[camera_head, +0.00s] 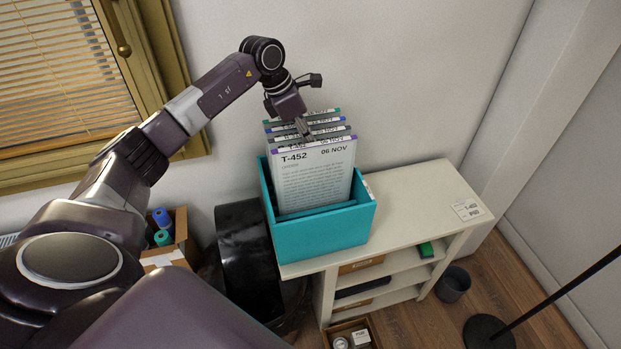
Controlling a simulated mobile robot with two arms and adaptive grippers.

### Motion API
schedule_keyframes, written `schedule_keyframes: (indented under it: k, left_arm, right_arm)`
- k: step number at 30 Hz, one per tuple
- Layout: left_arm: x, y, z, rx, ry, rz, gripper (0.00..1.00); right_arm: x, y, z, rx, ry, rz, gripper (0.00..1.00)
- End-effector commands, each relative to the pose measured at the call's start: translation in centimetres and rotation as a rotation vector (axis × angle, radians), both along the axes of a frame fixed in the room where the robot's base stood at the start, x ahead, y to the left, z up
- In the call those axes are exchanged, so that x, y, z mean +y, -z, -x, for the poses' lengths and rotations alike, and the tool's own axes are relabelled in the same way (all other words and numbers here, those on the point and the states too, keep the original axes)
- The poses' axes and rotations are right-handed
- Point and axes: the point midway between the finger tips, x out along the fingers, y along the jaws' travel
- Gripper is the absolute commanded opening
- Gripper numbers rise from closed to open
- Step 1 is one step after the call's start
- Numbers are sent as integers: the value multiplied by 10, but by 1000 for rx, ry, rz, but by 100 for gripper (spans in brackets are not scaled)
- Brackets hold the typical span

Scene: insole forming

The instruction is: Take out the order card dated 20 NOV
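A teal box (318,234) stands on the white shelf unit and holds several upright order cards. The front card (314,178) has a purple top edge and reads T-452, 06 NOV. Behind it, further cards show only their top strips, with grey, blue and green edges (323,112); their dates are partly covered or too small to read surely, so I cannot tell which is 20 NOV. My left gripper (303,130) points down at the top edges of the cards, just behind the front card. Whether its fingers grip a card is unclear. My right gripper is not in view.
The white shelf unit (415,205) has free top space right of the box, with a small T-452 label (467,209) near its right end. A black drum (248,262) stands left of it. A bin (453,284) and a dark stand (488,332) are on the floor.

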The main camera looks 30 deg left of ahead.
Motion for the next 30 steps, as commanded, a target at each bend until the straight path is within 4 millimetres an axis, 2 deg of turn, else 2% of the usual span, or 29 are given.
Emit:
schedule_keyframes:
  k: [5, 16, 21, 30]
  left_arm:
    - [0, 3, 0, 0, 0, 0, 15]
    - [0, 4, 0, 0, 0, 0, 15]
    - [0, 4, 0, 0, 0, 0, 0]
    - [0, 3, 0, -1, 0, 0, 0]
  right_arm:
    - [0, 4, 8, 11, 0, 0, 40]
    - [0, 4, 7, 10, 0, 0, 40]
    - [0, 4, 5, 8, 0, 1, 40]
    - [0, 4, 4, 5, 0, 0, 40]
